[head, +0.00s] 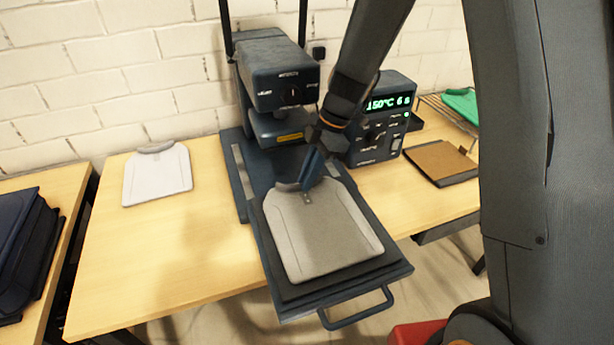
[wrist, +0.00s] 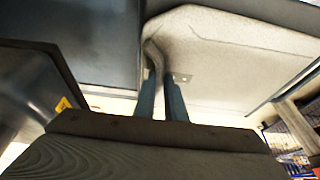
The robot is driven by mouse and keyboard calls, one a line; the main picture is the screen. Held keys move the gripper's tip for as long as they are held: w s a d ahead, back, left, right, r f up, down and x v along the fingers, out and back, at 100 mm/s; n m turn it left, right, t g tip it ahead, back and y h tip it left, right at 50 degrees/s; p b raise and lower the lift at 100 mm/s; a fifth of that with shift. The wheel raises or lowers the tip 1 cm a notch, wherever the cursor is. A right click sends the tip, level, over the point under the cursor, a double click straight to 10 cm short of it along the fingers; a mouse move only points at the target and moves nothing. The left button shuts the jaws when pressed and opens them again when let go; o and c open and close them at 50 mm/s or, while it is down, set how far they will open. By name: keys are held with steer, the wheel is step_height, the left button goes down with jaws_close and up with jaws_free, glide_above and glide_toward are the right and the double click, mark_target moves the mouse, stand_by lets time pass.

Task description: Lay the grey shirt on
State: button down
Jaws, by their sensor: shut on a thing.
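The grey shirt (head: 325,240) lies folded flat over the dark platen (head: 290,297) of the heat press, its collar end toward the press head. My gripper (head: 306,188) is shut on the shirt's collar edge. In the wrist view the two fingers (wrist: 162,90) pinch the collar of the shirt (wrist: 230,60), beside a small tag. The shirt looks level and close over the platen. I cannot tell whether its whole underside touches. The press head (head: 280,80) is raised behind the platen, which is pulled out toward the front with its handle (head: 358,310).
A white folded shirt (head: 158,174) lies on the wooden table (head: 130,270) at left. A control box (head: 385,120) reads 150°C 6 s. A brown board (head: 440,162) and a green folded garment (head: 462,104) on a rack are at right. Dark garments (head: 25,250) lie far left.

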steer(key=c, duration=1.7)
jaws_free()
steer(key=shift+c, duration=0.2)
